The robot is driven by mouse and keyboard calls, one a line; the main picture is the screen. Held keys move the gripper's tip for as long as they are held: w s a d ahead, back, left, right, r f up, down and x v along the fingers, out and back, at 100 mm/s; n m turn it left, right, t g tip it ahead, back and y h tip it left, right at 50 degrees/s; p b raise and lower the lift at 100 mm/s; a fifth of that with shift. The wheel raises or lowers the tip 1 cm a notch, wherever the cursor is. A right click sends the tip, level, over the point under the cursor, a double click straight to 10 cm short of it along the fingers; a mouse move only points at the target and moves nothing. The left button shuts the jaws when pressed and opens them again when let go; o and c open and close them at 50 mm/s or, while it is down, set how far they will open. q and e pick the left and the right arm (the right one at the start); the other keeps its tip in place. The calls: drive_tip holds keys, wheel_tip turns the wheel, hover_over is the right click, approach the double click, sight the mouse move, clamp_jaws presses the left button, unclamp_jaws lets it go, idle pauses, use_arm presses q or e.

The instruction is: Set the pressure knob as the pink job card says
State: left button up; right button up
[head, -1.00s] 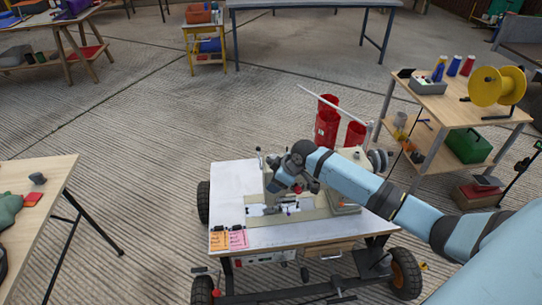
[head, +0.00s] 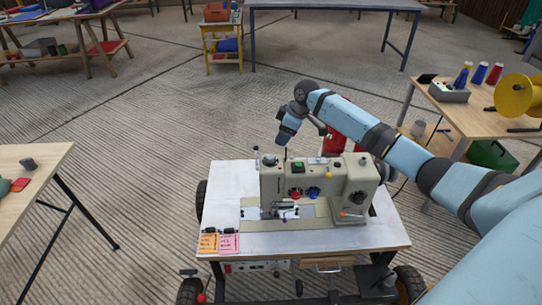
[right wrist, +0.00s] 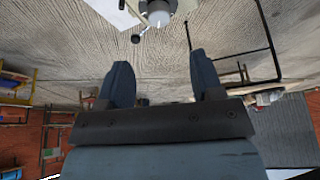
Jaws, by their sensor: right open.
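The pink job card (head: 229,243) lies at the front left corner of the cart top, beside an orange card (head: 208,243); their writing is too small to read. The beige sewing machine (head: 330,180) stands on the cart with a red knob (head: 296,194) and a blue knob (head: 314,192) on its front. I cannot tell which knob is for pressure. My right gripper (head: 286,147) points down above the machine's left end, apart from the knobs. In the right wrist view, its two fingers (right wrist: 162,82) are spread with nothing between them. My left gripper is out of view.
The white cart top (head: 225,195) has free room left of the machine. A wooden table (head: 28,165) is at the left, and a bench (head: 470,118) with cones and a yellow spool is at the right.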

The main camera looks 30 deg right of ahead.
sight(270, 156)
drive_tip(key=b+x, duration=0.1)
drive_tip(key=x, duration=0.9)
drive_tip(key=shift+f+b, duration=0.3)
drive_tip(key=shift+f, duration=0.05)
drive_tip(key=c, duration=0.9)
